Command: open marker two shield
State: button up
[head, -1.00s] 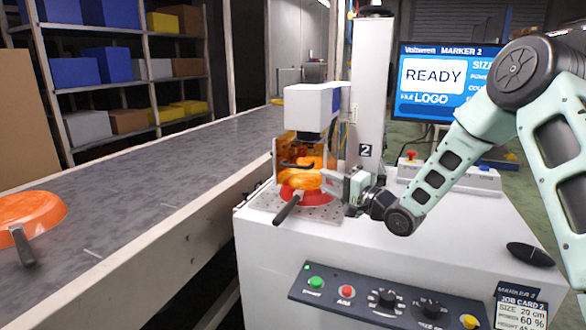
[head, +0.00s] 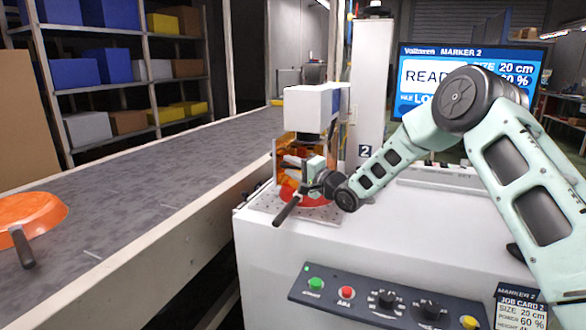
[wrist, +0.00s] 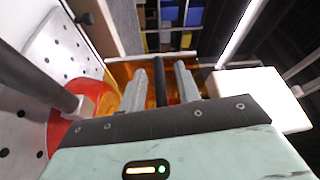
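Marker two's shield is a see-through orange guard (head: 288,150) under the white marking head (head: 311,107); my gripper and wrist hide part of it. In the wrist view the orange shield (wrist: 122,75) spreads around the fingertips. My gripper (wrist: 169,75) points at the shield with its two fingers apart. A dark upright bar (wrist: 160,90) shows between them, nearer the left finger, with a gap on the right. I cannot tell whether either finger touches it. In the head view my gripper (head: 306,170) is at the shield's front, above a red pan (head: 313,199) with a dark handle.
The pan sits on a perforated plate (head: 262,201), its handle (head: 287,211) jutting toward the front. The control panel (head: 385,297) is below on the cabinet front. A conveyor (head: 140,190) with an orange pan (head: 35,212) runs at left. The screen (head: 425,77) reads READY.

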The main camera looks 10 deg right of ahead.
grip_shut()
notch_tip(320, 180, up, 13)
jog(key=p, duration=0.8)
jog(key=shift+f, duration=0.2)
grip_release()
jog(key=b+v, duration=0.1)
jog(key=v, duration=1.6)
jog(key=shift+s+b, duration=0.2)
jog(key=shift+b, duration=0.1)
jog(key=shift+d, duration=0.1)
